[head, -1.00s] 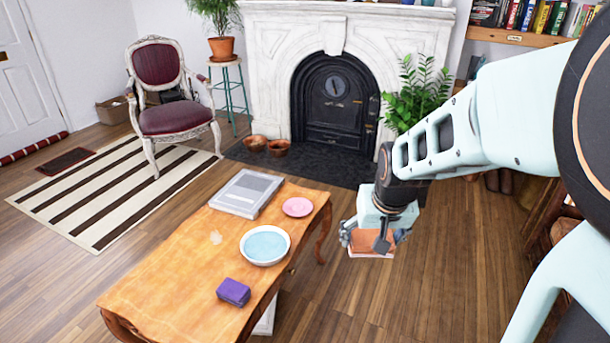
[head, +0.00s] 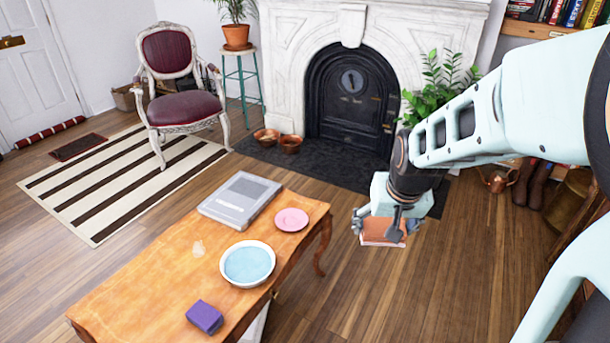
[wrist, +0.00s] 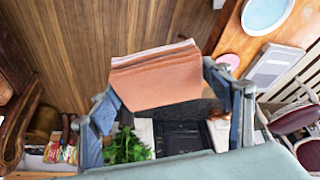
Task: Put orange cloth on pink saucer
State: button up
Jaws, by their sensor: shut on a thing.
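My gripper (head: 384,232) is shut on the orange cloth (head: 380,234), a folded stack with pale edges. In the wrist view the cloth (wrist: 158,78) sits between the two fingers. My gripper holds it in the air to the right of the wooden table, over the floor. The pink saucer (head: 291,220) lies at the table's far right corner, left of my gripper and apart from it. It is empty. In the wrist view the saucer (wrist: 229,62) is partly hidden behind the cloth and finger.
The wooden table (head: 150,287) also bears a white bowl with a light blue inside (head: 248,264), a purple block (head: 205,317), a grey boxlike thing (head: 240,199) and a small pale item (head: 198,248). A plant (head: 440,85) and fireplace (head: 350,100) stand behind. Floor beside the table is clear.

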aim_at(291, 219)
jog(key=i+l, duration=0.15)
jog(key=i, duration=0.3)
jog(key=i+l+u, duration=0.1)
jog(key=i, duration=0.3)
jog(key=i+j, duration=0.15)
jog(key=i, duration=0.45)
